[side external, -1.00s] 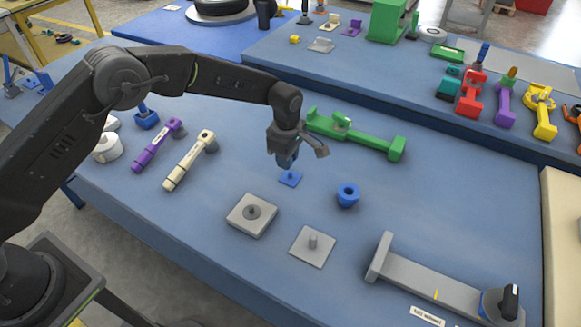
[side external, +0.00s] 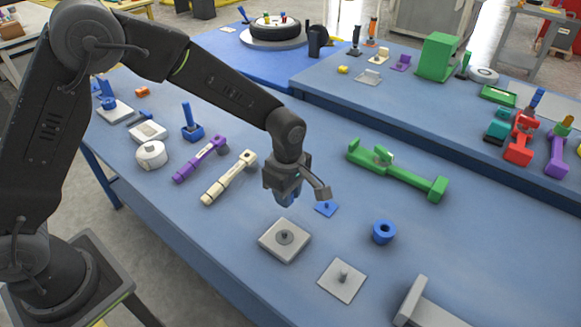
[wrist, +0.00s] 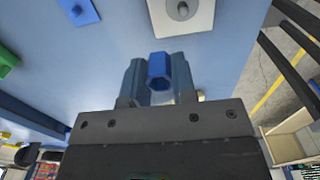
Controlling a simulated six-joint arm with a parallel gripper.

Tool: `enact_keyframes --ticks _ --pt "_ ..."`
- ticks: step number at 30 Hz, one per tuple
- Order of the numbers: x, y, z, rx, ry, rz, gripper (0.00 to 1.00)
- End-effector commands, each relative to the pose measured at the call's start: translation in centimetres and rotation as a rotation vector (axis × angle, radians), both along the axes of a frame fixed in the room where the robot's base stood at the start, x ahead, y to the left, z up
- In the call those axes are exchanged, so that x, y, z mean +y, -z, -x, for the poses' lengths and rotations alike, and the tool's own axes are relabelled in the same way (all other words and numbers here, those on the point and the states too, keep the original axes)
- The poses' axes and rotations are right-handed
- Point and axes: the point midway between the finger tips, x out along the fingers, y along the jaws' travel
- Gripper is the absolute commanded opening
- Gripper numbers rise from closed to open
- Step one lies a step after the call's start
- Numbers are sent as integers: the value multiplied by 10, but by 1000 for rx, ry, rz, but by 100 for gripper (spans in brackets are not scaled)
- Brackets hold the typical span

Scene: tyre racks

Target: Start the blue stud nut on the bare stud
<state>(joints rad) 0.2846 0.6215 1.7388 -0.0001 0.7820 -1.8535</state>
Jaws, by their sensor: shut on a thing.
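My gripper (side external: 287,199) is shut on the blue stud nut (wrist: 158,70), a small hexagonal piece between the two fingers in the wrist view. It holds the nut above the table, behind a grey square block (side external: 268,247). A short stud (side external: 285,236) stands bare in a dark round seat at the block's centre. The block also shows at the top of the wrist view (wrist: 205,14), ahead of the nut and apart from it. A thinner grey plate (side external: 343,284) with an upright pin lies to its right. In the side view the fingers mostly hide the nut.
A blue square plate with a small peg (side external: 326,209) lies right of my gripper. A blue ring (side external: 383,233) is further right. A green fixture (side external: 405,175) lies behind; cream (side external: 228,180) and purple (side external: 200,160) tools lie left. The table's front left is clear.

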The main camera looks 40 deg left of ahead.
Motion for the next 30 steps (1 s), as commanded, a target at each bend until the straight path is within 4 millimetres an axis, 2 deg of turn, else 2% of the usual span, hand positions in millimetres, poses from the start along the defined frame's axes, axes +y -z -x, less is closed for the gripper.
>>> enact_keyframes --ticks 1,3,7,20,30 --pt "-7 0 12 -1 3 0 2" --pt "-12 1 23 -1 2 0 2" --pt "-16 2 33 -1 -1 0 2" --pt "-16 3 33 -1 -2 0 2" --pt "-16 12 33 0 -2 0 2"
